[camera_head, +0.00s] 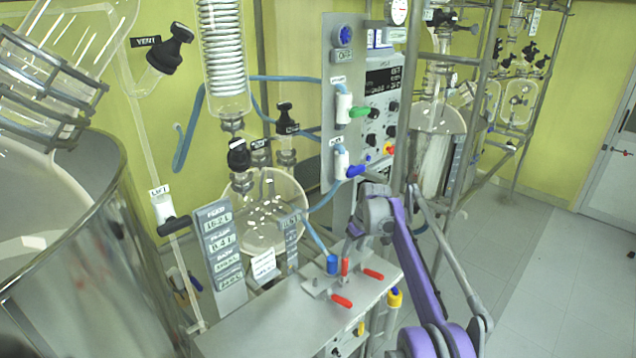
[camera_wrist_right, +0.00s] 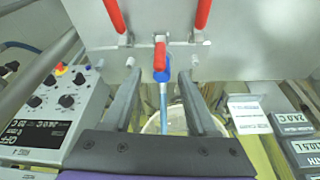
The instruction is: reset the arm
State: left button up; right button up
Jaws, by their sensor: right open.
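My right arm (camera_head: 420,265), purple and grey, rises from the lower right in the head view. My right gripper (camera_head: 352,236) is at its upper end, close to the valve manifold on the grey bench. In the right wrist view my right gripper (camera_wrist_right: 161,72) is open, its two dark fingers apart. A blue hose fitting (camera_wrist_right: 162,68) with a red handle (camera_wrist_right: 160,50) shows between the fingers, seemingly beyond them. I cannot tell whether a finger touches it. My left gripper is not in view.
Red valve handles (camera_head: 341,301) lie on the grey bench (camera_head: 265,325), with a blue hose (camera_head: 316,236) nearby. A control box (camera_wrist_right: 50,110) is close at left in the wrist view. Glassware and a metal vessel (camera_head: 95,290) crowd the left. The floor (camera_head: 535,270) at right is clear.

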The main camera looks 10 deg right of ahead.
jog(key=s+r+m+t, duration=0.1)
jog(key=s+r, duration=0.2)
jog(key=s, duration=0.4)
jog(key=s+a+r+m+h, duration=0.1)
jog(key=s+r, duration=0.2)
jog(key=s, duration=0.4)
jog(key=s+r+m+t, duration=0.1)
jog(key=s+r, duration=0.2)
jog(key=s, duration=0.3)
jog(key=s+f+m, duration=0.1)
jog(key=s+f, duration=0.2)
jog(key=s, duration=0.5)
jog(key=s+f+m, duration=0.1)
jog(key=s+f, duration=0.3)
jog(key=s, duration=0.5)
jog(key=s+f+t, duration=0.1)
jog(key=s+f, duration=0.2)
jog(key=s, duration=0.5)
jog(key=shift+s+a+f+m+h, duration=0.15)
jog(key=shift+s+f+m+h, duration=0.15)
jog(key=shift+s+f+m, duration=0.1)
